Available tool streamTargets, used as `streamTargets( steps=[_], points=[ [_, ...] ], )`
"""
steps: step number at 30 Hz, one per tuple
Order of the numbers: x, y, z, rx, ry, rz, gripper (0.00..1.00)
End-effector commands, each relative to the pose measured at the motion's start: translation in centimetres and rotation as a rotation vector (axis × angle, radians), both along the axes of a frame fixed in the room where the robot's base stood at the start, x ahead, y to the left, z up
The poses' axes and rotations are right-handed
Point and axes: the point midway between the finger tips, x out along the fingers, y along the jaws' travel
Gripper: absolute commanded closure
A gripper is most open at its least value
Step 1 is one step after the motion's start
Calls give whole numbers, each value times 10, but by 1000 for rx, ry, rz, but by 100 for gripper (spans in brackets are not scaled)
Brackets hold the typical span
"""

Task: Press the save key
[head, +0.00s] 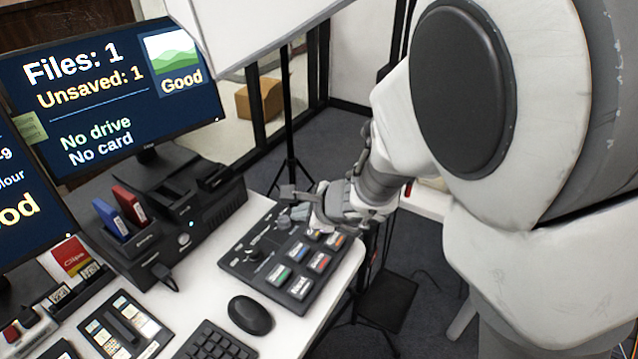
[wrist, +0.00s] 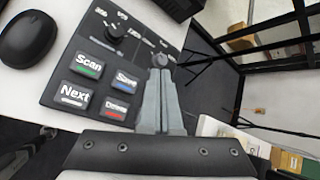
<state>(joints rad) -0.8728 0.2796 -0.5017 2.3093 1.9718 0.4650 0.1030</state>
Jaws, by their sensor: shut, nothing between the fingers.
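The control panel (head: 241,262) lies on the white desk. Its blue-marked Save key (wrist: 126,80) is in plain sight in the wrist view, right of the green Scan key (wrist: 88,66) and above a red-marked key (wrist: 117,108). In the head view the Save key (head: 298,251) sits in the back row of the nearer keys. My gripper (wrist: 160,66) is shut and empty, over the panel to the right of the Save key and apart from it. In the head view my gripper (head: 303,212) hovers over the panel's far side, hiding some controls there.
The monitor (head: 110,95) reads Files: 1, Unsaved: 1, Good, No drive, No card. A black dock (head: 185,225) with blue and red drives stands left of the panel. A mouse (head: 250,315) and keyboard (head: 213,345) lie in front. A stand (head: 290,150) is behind.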

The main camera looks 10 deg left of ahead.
Motion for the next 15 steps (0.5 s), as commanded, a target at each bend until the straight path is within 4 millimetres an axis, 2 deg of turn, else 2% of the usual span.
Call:
streamTargets(
  steps=[8,15],
  points=[
    [0,0,-2,0,-1,1,100],
    [-1,0,-21,0,0,2,100]
  ],
)
